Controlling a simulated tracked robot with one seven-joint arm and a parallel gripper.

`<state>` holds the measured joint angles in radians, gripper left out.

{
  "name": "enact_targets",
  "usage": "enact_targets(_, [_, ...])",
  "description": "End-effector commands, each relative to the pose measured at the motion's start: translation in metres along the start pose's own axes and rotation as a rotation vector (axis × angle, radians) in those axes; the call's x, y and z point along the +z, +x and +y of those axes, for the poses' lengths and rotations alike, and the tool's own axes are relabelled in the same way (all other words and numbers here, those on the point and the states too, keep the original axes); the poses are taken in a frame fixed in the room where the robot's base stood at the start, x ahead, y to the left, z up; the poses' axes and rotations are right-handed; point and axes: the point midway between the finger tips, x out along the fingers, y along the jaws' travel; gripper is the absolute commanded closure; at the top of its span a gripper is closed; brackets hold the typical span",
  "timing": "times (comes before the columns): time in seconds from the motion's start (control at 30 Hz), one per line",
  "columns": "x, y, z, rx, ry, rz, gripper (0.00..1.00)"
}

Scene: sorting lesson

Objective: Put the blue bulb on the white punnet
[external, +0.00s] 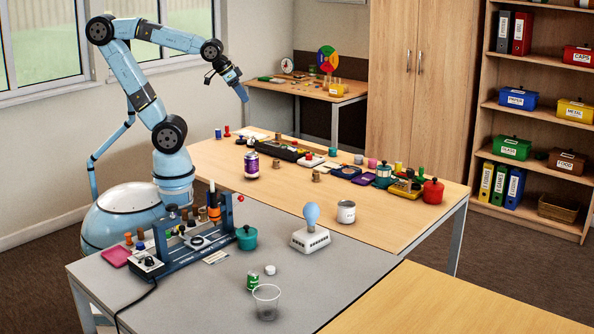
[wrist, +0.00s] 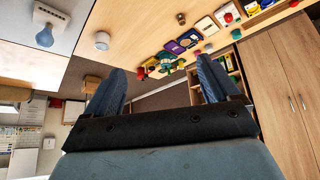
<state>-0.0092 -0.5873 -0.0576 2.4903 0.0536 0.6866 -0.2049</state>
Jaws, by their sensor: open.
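The blue bulb (external: 311,214) stands upright, narrow end down, on a white slotted box-like thing (external: 308,240) on the grey table; this looks like the white punnet. The wrist view also shows the bulb (wrist: 44,37) against the white punnet (wrist: 52,17) at upper left, seen upside down. My gripper (external: 242,93) is raised high at the back left, well away from both, pointing down and right. Its two blue fingers stand apart in the wrist view (wrist: 161,80), with nothing between them.
A white tin (external: 346,212) stands right of the bulb. A teal pot (external: 247,238) and a blue rack (external: 195,245) stand to its left. The grey table right of the cup is clear.

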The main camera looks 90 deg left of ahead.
Motion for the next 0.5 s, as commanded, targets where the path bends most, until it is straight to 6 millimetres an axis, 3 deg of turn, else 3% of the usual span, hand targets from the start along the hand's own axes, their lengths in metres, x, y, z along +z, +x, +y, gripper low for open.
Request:
enact_targets(0.2, [0.035, -0.039, -0.014, 0.024, 0.084, -0.045, 0.11])
enact_targets(0.5, [0.048, -0.05, -0.017, 0.038, 0.117, -0.066, 0.11])
